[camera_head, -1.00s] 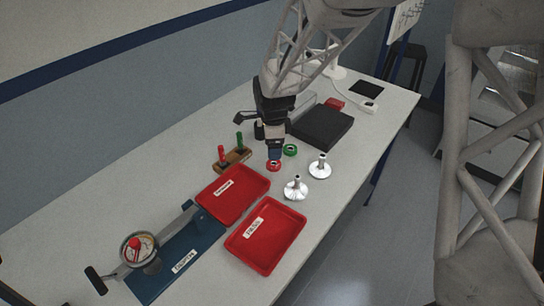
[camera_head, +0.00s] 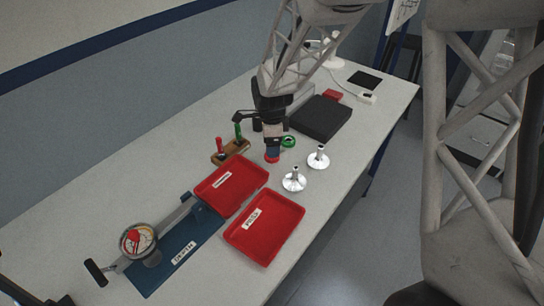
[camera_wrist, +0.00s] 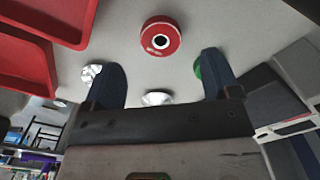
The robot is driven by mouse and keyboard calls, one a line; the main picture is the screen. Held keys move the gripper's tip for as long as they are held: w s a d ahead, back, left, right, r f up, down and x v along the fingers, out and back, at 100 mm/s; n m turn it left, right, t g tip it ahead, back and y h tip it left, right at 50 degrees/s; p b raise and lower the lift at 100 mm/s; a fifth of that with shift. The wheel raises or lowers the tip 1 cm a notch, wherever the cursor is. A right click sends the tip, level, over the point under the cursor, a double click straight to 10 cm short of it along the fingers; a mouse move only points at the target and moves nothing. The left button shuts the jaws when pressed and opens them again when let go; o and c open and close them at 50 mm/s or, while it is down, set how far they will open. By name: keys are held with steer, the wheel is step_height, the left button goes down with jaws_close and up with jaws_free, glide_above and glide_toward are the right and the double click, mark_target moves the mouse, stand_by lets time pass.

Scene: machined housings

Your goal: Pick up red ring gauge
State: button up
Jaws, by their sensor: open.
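The red ring gauge (camera_head: 272,160) lies on the light table, just beyond the nearer red tray; in the head view my gripper partly covers it. In the wrist view the red ring gauge (camera_wrist: 160,38) shows whole, with a dark hole in a pale centre. My gripper (camera_head: 272,151) points down above it. In the wrist view the two blue fingers of my gripper (camera_wrist: 160,68) are spread wide and empty. The ring appears beyond the tips, roughly midway between them. I cannot tell the exact height gap.
A green ring (camera_head: 288,141) lies close behind, partly hidden by a finger in the wrist view. Two silver flanged parts (camera_head: 318,158) (camera_head: 294,181) stand to the right. Two red trays (camera_head: 206,192) (camera_head: 291,213), a wooden block with plugs (camera_head: 232,152) and a black box (camera_head: 320,119) surround the area.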

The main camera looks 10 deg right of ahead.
steer(key=shift+f, duration=2.6)
steer(key=c, duration=1.1)
